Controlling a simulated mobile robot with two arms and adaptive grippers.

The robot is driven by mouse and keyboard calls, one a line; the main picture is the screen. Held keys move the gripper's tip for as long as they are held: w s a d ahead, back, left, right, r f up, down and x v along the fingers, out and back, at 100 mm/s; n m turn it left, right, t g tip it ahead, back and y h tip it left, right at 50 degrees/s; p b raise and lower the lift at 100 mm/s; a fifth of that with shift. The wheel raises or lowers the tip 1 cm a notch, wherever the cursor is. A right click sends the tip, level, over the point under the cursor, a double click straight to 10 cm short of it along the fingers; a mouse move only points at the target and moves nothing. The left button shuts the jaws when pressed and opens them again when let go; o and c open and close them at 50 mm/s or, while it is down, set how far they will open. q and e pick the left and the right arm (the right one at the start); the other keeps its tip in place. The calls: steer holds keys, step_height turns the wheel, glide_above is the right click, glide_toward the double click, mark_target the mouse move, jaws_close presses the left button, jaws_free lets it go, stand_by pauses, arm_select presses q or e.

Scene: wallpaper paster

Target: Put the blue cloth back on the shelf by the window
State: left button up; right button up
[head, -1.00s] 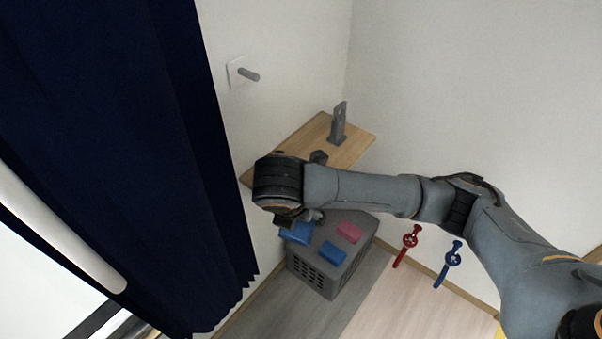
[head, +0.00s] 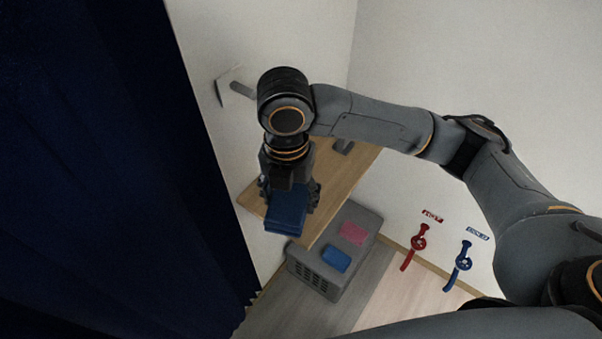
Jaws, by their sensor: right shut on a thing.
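The blue cloth (head: 286,212), a folded dark blue block, is between the fingers of my right gripper (head: 290,192). The gripper points down and is shut on the cloth. Both appear over the left end of the wooden shelf (head: 345,182), beside the dark blue curtain. I cannot tell whether the cloth touches the shelf. Part of the shelf is hidden behind my gripper and arm. My left gripper is not in view.
A grey crate (head: 311,277) stands below the shelf, with a pink cloth (head: 353,233) and another blue cloth (head: 336,258) on top. The curtain (head: 120,170) hangs close at left. A grey wall peg (head: 241,89) is near my wrist. Red (head: 416,243) and blue (head: 463,262) tools hang at right.

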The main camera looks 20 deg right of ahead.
steer(key=w+d+f, duration=0.2)
steer(key=w, duration=0.1)
steer(key=w+d+f, duration=0.1)
steer(key=w+f, duration=0.1)
steer(key=w+d+f+p, duration=0.1)
steer(key=w+d+f, duration=0.1)
steer(key=w, duration=0.1)
steer(key=shift+w+d+f, duration=0.3)
steer(key=shift+w, duration=0.05)
steer(key=w+f, duration=0.1)
steer(key=w+d+f, duration=0.1)
steer(key=shift+f, duration=0.3)
step_height(320, 180, down, 3)
steer(key=shift+d+f+p, duration=0.1)
steer(key=shift+p, duration=0.4)
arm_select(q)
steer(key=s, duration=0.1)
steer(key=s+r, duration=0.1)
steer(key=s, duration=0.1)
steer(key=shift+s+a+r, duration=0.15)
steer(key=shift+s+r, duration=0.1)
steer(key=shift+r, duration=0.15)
arm_select(e)
steer(key=shift+f, duration=0.15)
steer(key=o, duration=1.2)
